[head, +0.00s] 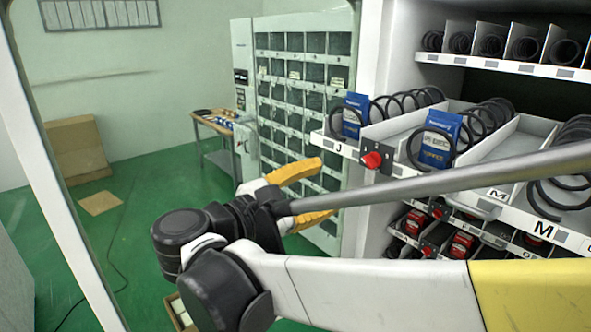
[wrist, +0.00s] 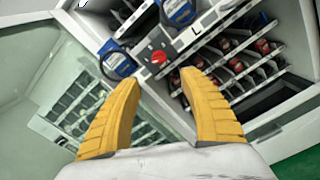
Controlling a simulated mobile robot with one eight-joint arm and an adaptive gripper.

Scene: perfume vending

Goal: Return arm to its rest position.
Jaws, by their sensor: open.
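My gripper (head: 300,198) has two yellow fingers spread apart with nothing between them. It is in front of the vending machine's left edge, to the left of and below the shelf end marked J. In the wrist view my gripper (wrist: 158,112) is also open and empty, its fingers pointing toward the shelf. My arm stretches in from the lower right of the head view, bent at dark joints.
The open vending machine has blue packs (head: 437,139) in spiral coils on a pulled-out shelf and a red knob (head: 371,160) at its front. Red items (head: 462,245) sit lower. A locker cabinet (head: 305,90), a small table (head: 215,125) and a cardboard box (head: 78,148) stand behind. Green floor lies open at left.

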